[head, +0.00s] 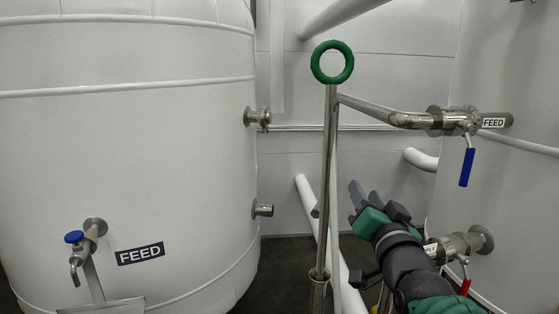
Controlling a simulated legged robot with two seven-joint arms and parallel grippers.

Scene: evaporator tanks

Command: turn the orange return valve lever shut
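No lever that is clearly orange shows in the head view. A red lever (464,286) hangs from the lower right steel valve (460,247), whose label is partly hidden by my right arm. A blue lever (467,167) hangs from the upper right valve, labelled FEED. My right gripper (366,197) is in the lower middle, pointing up and left, to the left of the lower valve and apart from both levers. Nothing shows held in it, but its finger gap is unclear. My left gripper is out of view.
A steel upright pipe with a green ring handwheel (332,62) stands left of my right gripper. A large white tank (130,140) fills the left, with a blue-knobbed tap (83,245) and a FEED label. Another tank wall (510,80) is at right.

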